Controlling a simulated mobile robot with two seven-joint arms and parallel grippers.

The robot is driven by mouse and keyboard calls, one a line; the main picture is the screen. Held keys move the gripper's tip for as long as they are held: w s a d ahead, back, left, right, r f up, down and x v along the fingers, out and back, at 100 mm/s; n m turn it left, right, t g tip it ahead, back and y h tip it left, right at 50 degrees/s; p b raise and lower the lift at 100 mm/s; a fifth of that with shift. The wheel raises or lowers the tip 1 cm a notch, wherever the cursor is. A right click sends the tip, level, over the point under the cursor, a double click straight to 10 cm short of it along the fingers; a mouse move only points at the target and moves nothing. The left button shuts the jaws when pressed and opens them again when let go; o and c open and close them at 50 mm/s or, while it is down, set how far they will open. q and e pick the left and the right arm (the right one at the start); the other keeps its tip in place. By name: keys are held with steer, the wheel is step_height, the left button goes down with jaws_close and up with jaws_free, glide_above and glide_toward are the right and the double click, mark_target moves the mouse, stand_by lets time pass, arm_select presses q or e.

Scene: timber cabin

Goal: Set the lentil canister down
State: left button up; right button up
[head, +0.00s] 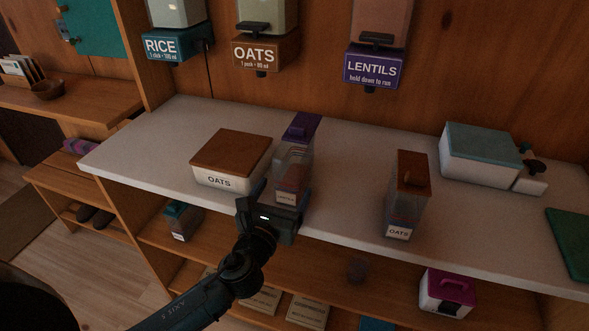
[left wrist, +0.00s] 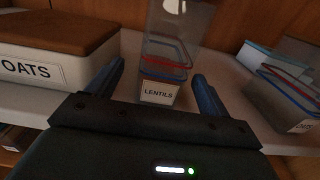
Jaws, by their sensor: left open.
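The lentil canister (head: 293,165) is clear with a purple lid and a small label at its base. It stands upright on the pale counter (head: 345,200), right beside the white oats box. In the left wrist view the canister (left wrist: 163,60) shows its LENTILS label, with orange-red contents low down. My left gripper (head: 270,197) is at the counter's front edge, just in front of the canister. Its blue fingers (left wrist: 160,85) are apart, one to each side of the canister's lower part, with visible gaps. My right gripper is not in view.
The brown-lidded oats box (head: 231,160) stands close at left. A clear oats canister (head: 407,195) stands to the right, with bare counter between. A teal-lidded white box (head: 482,155) is at the back right. RICE, OATS and LENTILS dispensers (head: 374,68) hang above. Shelves lie below the counter.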

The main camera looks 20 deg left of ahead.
arm_select(q)
steer(key=shift+w+d, duration=0.15)
steer(key=shift+w, duration=1.45)
steer(key=shift+w+d, duration=0.15)
steer(key=shift+w, duration=1.4)
steer(key=shift+c, duration=0.2)
steer(key=c, duration=1.3)
steer(key=shift+c, duration=0.2)
steer(key=shift+r, duration=0.1)
